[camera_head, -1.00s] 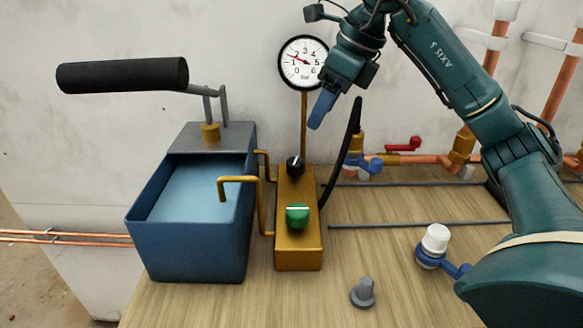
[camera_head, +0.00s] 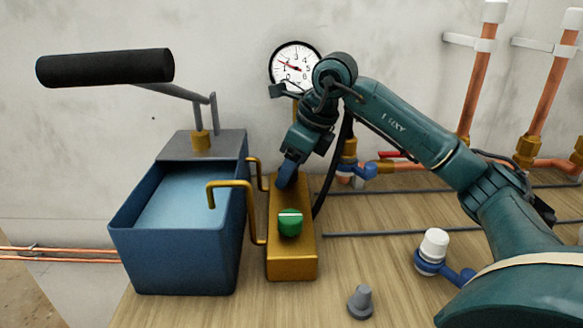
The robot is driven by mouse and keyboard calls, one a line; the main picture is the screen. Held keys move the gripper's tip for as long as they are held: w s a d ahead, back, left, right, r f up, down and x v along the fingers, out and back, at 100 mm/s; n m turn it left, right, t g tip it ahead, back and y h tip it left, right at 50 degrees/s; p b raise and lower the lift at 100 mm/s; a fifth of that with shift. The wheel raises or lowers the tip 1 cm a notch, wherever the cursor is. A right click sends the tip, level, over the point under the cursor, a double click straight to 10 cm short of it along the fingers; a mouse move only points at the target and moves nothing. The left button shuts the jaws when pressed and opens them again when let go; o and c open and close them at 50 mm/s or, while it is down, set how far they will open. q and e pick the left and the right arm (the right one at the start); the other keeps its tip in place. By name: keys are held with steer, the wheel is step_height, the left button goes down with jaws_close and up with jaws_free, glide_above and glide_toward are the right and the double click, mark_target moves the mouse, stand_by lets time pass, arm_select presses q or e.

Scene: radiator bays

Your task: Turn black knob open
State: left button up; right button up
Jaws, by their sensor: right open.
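The black knob is hidden in the head view now, behind my right gripper (camera_head: 286,180), at the back of the brass block's top. The gripper's blue fingers point down at that spot; I cannot tell whether they touch the knob. My right gripper is open. The green knob (camera_head: 290,223) with a pale line across it sits nearer on the brass valve block (camera_head: 292,262). The round gauge (camera_head: 294,66) stands behind, partly covered by my arm, its red needle near 1. My left gripper is not in view.
A blue water tank (camera_head: 180,255) with a black pump handle (camera_head: 105,68) stands left of the block. A bent brass pipe (camera_head: 228,186) links them. Copper pipes (camera_head: 545,95) run up the wall.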

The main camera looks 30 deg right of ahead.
steer(key=shift+c, duration=0.4)
steer(key=c, duration=0.9)
steer(key=shift+w+d+r+n+g+p, duration=0.15)
steer(key=shift+n+g+p, duration=0.15)
steer(key=shift+n+p, duration=0.55)
steer(key=shift+n+y, duration=0.4)
steer(key=shift+n, duration=0.15)
steer(key=o, duration=1)
